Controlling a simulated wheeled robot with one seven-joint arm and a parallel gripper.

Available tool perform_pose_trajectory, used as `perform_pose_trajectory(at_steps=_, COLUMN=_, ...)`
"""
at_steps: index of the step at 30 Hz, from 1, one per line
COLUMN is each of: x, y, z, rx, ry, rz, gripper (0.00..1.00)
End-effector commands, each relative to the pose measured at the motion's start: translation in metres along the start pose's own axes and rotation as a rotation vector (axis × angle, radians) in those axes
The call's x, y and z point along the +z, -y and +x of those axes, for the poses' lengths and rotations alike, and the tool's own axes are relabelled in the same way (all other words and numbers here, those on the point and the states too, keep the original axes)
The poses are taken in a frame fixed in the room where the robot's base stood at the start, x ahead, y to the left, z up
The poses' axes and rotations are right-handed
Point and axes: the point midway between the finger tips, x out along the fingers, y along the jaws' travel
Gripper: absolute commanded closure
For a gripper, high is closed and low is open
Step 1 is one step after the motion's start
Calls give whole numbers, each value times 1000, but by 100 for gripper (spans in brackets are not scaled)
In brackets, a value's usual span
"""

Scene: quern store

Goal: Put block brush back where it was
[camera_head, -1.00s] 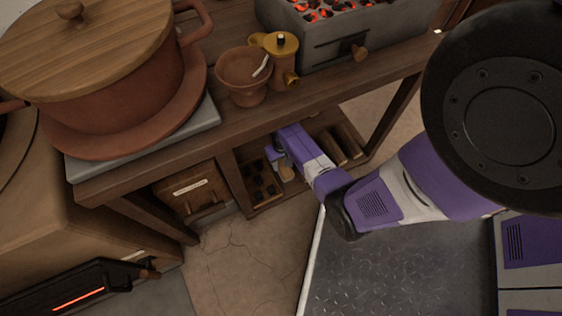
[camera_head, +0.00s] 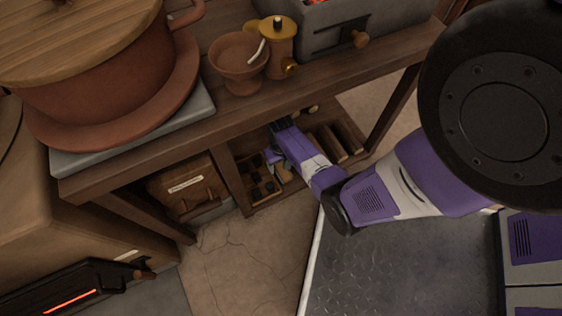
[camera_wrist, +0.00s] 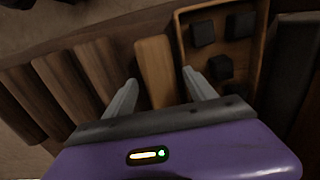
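A light wooden piece, which looks like the block brush (camera_wrist: 155,58), lies in the shelf tray, seen from above in the wrist view. Its bristles are not visible. My gripper (camera_wrist: 160,77) is open above it, with one grey finger on each side and a thin gap showing beside each finger. I cannot tell how high the fingertips are over it. In the head view my purple gripper reaches under the table top to the low shelf, and it mostly hides the wooden piece (camera_head: 284,175).
A compartment with dark cubes (camera_wrist: 222,67) lies right of the brush, and several brown wooden slats (camera_wrist: 68,88) lie left. The table top (camera_head: 250,107) overhangs the shelf. On it stand a lidded pot (camera_head: 100,105), a clay bowl (camera_head: 238,58) and a yellow-topped pot (camera_head: 279,45).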

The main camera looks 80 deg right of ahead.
Motion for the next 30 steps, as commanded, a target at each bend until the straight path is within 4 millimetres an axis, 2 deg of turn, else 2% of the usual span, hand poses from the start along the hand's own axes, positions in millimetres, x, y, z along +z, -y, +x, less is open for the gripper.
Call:
perform_pose_trajectory(at_steps=11, x=0, y=0, z=-6, rx=0, ry=0, rz=0, gripper=35)
perform_pose_trajectory(at_steps=14, x=0, y=0, z=-19, rx=0, ry=-2, rz=0, gripper=35)
perform_pose_trajectory(at_steps=24, x=0, y=0, z=-88, rx=0, ry=-2, rz=-1, gripper=35)
perform_pose_trajectory(at_steps=30, x=0, y=0, z=-115, rx=0, ry=0, rz=0, gripper=35)
